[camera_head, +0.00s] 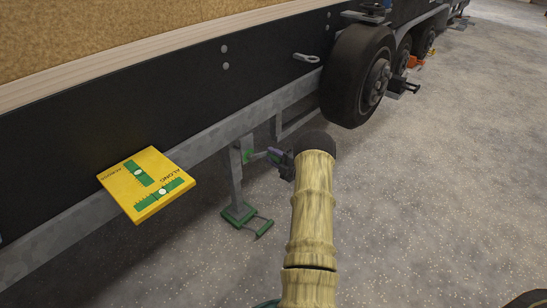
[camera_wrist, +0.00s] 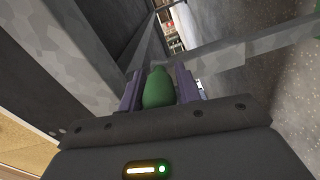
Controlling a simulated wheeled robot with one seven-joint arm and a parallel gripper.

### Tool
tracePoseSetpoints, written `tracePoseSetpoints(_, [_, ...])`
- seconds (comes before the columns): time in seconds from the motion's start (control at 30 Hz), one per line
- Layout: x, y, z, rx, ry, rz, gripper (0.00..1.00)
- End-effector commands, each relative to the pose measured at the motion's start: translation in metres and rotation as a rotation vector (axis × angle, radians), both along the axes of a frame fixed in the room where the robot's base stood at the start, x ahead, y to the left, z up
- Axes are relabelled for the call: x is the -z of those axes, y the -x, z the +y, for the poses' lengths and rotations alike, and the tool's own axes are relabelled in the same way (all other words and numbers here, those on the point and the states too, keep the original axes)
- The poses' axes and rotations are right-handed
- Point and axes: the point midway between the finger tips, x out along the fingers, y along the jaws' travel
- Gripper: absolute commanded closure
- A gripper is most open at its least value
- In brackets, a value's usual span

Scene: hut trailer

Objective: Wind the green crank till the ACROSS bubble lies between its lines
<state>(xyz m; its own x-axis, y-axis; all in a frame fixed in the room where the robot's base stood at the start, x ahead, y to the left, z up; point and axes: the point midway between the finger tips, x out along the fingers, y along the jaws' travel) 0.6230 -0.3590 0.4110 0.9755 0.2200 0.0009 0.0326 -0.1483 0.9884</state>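The yellow level board (camera_head: 128,190) at the left in the head view carries two green vials. The ALONG vial (camera_head: 176,184) also shows a pale bubble. The green crank's handle (camera_wrist: 158,88) stands between the two purple-grey fingers in the wrist view. My gripper (camera_wrist: 160,85) appears shut on it, with a finger close against each side. In the head view my gripper (camera_head: 272,156) is beside the grey jack leg, partly hidden by my arm.
The grey jack leg (camera_head: 236,175) stands on a green foot (camera_head: 240,212) below the trailer's frame rail (camera_head: 205,142). A black wheel (camera_head: 352,78) is to the right of the leg. The speckled ground (camera_head: 440,190) at the right is clear.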

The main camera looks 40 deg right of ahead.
Motion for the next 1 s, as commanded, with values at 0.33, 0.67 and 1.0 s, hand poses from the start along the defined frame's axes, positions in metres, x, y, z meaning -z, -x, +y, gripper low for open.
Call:
tracePoseSetpoints(0.33, [0.000, 0.000, -0.001, 0.003, -0.001, 0.001, 0.51])
tracePoseSetpoints(0.67, [-0.003, 0.031, -0.008, 0.005, -0.003, 0.002, 0.51])
tracePoseSetpoints(1.0, [-0.003, 0.097, -0.023, 0.006, -0.002, 0.003, 0.51])
